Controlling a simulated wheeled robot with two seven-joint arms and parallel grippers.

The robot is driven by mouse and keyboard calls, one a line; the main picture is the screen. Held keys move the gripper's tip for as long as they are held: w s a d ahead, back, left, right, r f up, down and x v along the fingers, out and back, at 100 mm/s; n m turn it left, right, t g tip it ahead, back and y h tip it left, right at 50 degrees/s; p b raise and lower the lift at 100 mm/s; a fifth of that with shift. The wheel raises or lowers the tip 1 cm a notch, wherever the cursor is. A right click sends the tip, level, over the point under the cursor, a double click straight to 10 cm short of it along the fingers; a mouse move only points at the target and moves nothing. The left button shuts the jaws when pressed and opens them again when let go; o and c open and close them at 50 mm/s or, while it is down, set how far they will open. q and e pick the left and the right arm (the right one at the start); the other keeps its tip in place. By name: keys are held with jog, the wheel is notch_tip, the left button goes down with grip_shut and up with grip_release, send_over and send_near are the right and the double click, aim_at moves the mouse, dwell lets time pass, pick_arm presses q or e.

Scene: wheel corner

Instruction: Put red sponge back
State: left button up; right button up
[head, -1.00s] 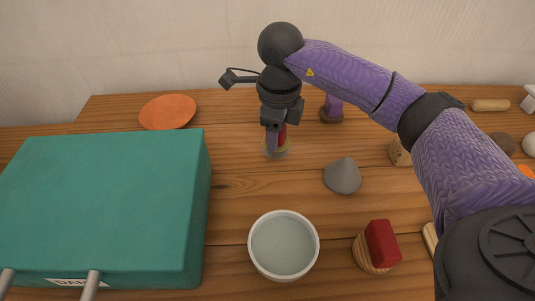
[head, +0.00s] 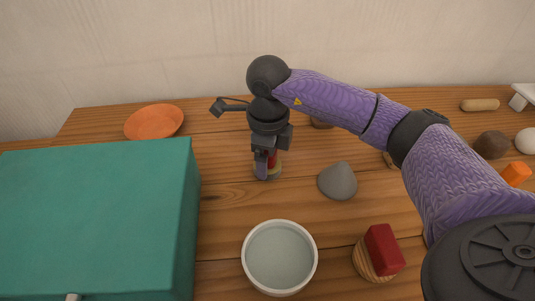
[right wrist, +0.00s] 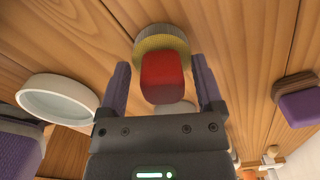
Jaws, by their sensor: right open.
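A red rounded block, which I take for the red sponge, (right wrist: 163,78) sits on a yellowish ridged round base in the right wrist view. In the head view the red sponge (head: 273,160) is mostly hidden behind my right gripper (head: 266,170). My right gripper (right wrist: 163,85) is open, with a purple finger on each side of the red block and gaps showing. My left gripper is not in view.
A large teal box (head: 95,210) fills the left. An orange plate (head: 154,121) lies at the back left. Several small objects lie at the right.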

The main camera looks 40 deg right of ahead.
notch_tip(320, 180, up, 12)
jog(key=p, duration=0.6)
jog(key=shift+r, duration=0.15)
